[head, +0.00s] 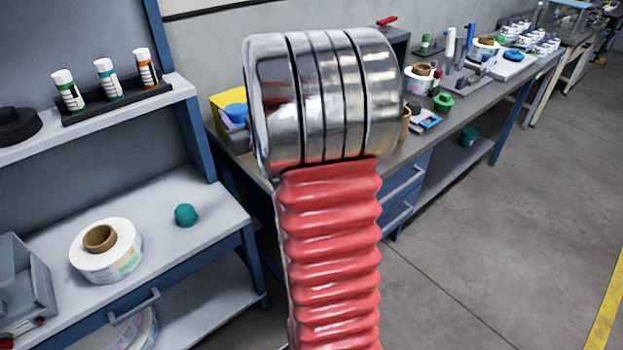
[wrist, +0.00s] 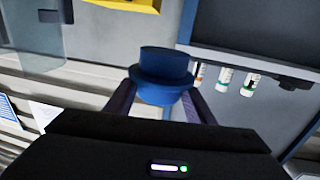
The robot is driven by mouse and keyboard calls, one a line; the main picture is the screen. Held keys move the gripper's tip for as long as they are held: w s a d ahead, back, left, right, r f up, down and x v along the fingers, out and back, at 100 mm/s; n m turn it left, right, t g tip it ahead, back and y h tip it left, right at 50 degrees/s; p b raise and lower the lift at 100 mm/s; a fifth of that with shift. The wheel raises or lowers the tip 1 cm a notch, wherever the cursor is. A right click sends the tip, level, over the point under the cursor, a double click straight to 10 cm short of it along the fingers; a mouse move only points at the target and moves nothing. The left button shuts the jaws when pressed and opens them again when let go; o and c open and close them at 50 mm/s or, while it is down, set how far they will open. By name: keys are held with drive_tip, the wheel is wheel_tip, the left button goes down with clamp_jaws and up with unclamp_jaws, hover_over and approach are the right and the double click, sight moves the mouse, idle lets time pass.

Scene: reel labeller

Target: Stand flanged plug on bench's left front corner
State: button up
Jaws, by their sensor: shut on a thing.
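A blue flanged plug (wrist: 161,72) is between the two dark fingers of my gripper (wrist: 160,100) in the wrist view. It has a wide rim and a narrower round body above the rim. My gripper is shut on it, and the plug is clear of any surface that I can see. In the head view my arm fills the middle and hides the gripper and the plug. A grey bench (head: 205,213) stands at the left with a shelf above it. A longer bench (head: 470,112) runs along the wall behind my arm, its near end partly hidden.
On the left bench are a white label reel (head: 106,251), a teal cap (head: 186,215) and a grey bin (head: 20,290). Bottles in a rack (head: 116,98) stand on its shelf. A green flanged piece (head: 443,103) is on the long bench. The floor at right is clear.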

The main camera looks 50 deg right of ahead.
drive_tip(key=s+d+r+m+g+h, duration=0.1)
drive_tip(key=s+d+r+h, duration=0.1)
drive_tip(key=s+d, duration=0.4)
drive_tip(key=s+d+r+m+g+h, duration=0.1)
drive_tip(key=s+d+r, duration=0.4)
drive_tip(key=d, duration=0.5)
drive_tip(key=shift+s+r+m+h, duration=0.2)
drive_tip(key=shift+s+m+h, duration=0.4)
drive_tip(key=shift+s, duration=0.65)
wheel_tip(320, 180, down, 24)
drive_tip(key=shift+f, duration=0.2)
drive_tip(key=shift+f, duration=0.1)
drive_tip(key=shift+f, duration=1.75)
drive_tip(key=o, duration=1.1)
drive_tip(key=shift+f, duration=0.1)
